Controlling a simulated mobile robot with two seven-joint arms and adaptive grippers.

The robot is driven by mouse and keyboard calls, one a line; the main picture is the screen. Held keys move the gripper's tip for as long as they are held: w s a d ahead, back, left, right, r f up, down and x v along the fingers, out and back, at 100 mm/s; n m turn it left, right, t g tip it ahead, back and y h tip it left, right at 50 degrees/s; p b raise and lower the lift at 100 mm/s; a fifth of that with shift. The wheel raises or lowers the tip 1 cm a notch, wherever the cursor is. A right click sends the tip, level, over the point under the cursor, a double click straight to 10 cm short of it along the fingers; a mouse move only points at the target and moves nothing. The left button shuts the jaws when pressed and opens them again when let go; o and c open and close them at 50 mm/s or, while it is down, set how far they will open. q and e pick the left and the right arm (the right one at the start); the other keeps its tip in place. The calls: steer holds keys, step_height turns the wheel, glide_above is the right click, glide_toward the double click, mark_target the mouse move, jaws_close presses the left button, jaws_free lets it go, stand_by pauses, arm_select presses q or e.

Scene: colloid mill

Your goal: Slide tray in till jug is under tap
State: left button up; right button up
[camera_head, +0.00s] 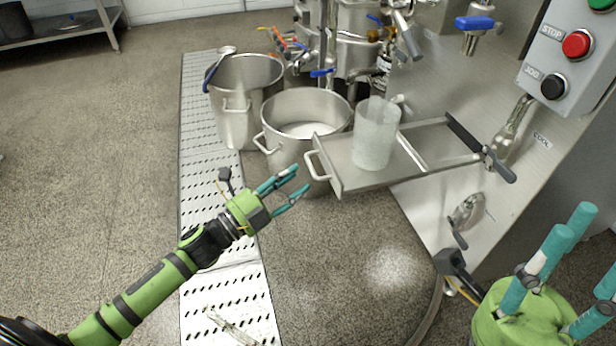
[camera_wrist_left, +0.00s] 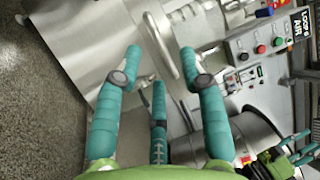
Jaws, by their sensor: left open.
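A flat metal tray (camera_head: 350,182) sticks out from the machine at the right, with a pale looped handle (camera_head: 318,165) on its left end. A translucent jug (camera_head: 375,135) stands upright on it, left of a pale crossbar. A tap with a blue handle (camera_head: 475,24) is up and to the right of the jug, on the machine. My left gripper (camera_head: 297,183) is open and empty, just left of the handle and apart from it. In the left wrist view the handle (camera_wrist_left: 160,42) lies beyond the open fingers (camera_wrist_left: 160,66). My right gripper (camera_head: 580,255) is open and empty at the lower right.
Two steel pots, one tall (camera_head: 240,95) and one wide (camera_head: 305,112), stand behind and left of the tray. A control box (camera_head: 572,55) with buttons is at the upper right. Black-handled levers flank the tray's right end. The floor in front is clear.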

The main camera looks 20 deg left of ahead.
arm_select(q)
steer(key=shift+b+x, duration=0.4)
steer(key=shift+x, duration=1.75)
jaws_close()
